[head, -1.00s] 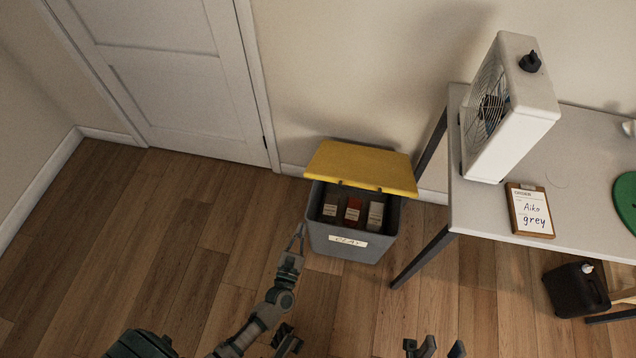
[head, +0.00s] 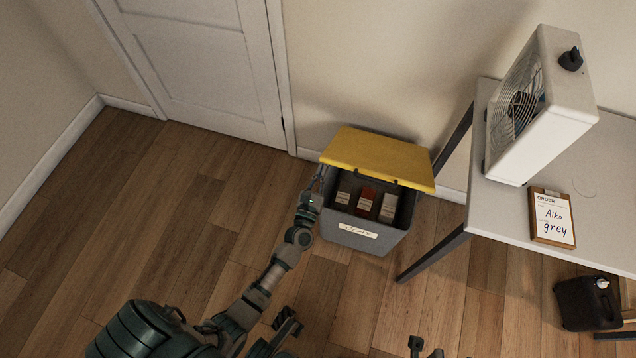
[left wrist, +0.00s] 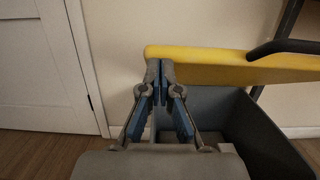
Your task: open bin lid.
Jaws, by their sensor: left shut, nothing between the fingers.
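The grey bin (head: 353,236) stands on the floor by the wall, with a "CLAY" label on its front. Its yellow lid (head: 380,158) is raised at the back, leaving the front open. Several labelled blocks (head: 366,198) stand inside. My left gripper (head: 320,178) is at the bin's left side, near the lid's left edge. In the left wrist view my left gripper (left wrist: 160,72) is shut and empty, its tips close to the left end of the yellow lid (left wrist: 215,68); I cannot tell if they touch. My right gripper (head: 426,348) shows only partly at the bottom edge.
A table (head: 477,225) stands right of the bin, its leg close to it. On it are a white fan (head: 560,115) and a clipboard reading "Aiko grey" (head: 553,218). A dark canister (head: 588,304) sits below. The floor (head: 150,220) left of the bin is clear.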

